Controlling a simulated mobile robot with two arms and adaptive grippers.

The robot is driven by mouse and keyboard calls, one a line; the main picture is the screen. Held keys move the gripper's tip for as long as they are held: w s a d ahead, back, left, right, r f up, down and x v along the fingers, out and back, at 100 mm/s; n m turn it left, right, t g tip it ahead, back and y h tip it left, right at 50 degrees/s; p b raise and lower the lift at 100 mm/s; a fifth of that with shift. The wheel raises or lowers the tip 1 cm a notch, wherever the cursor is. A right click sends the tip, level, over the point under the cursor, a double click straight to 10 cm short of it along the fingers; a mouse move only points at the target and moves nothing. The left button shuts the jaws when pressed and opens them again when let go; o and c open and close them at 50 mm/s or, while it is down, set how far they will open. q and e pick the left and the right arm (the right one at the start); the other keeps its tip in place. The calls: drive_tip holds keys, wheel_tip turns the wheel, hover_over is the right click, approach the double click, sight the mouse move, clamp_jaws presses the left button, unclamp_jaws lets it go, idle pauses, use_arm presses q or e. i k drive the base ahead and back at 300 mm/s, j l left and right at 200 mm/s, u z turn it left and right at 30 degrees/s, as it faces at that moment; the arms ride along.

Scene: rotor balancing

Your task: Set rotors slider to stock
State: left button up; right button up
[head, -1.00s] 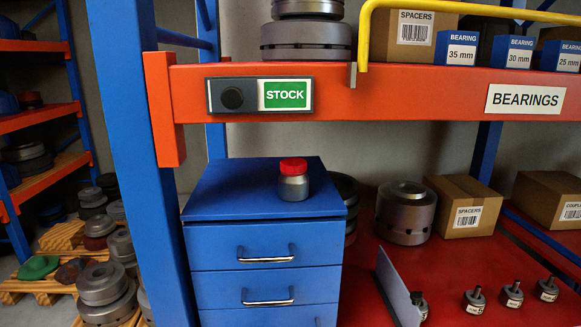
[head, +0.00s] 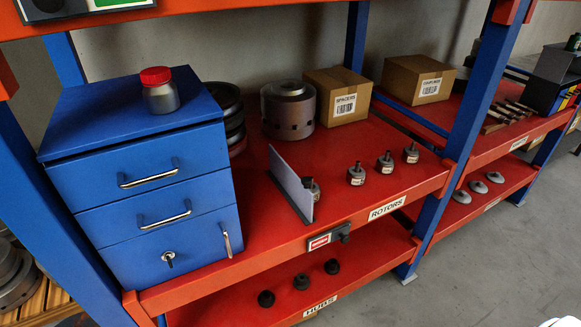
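The rotors slider (head: 328,238) is a small dark plate on the front edge of the red shelf, just left of the ROTORS label (head: 386,208). Its black knob sits at the right end and a red sign shows at the left; the word on it is too small to read. Several small metal rotors (head: 356,174) with tags stand on the shelf above it, one partly hidden behind a grey upright divider (head: 291,185). Neither of my grippers is in view.
A blue drawer cabinet (head: 140,131) with a red-lidded jar (head: 160,91) stands left on the shelf. Cardboard boxes (head: 337,97) and a large metal part (head: 288,110) stand behind. A blue post (head: 470,90) rises at right. The grey floor (head: 480,270) in front looks clear.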

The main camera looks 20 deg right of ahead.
sight(343, 234)
drive_tip(key=z, duration=1.15)
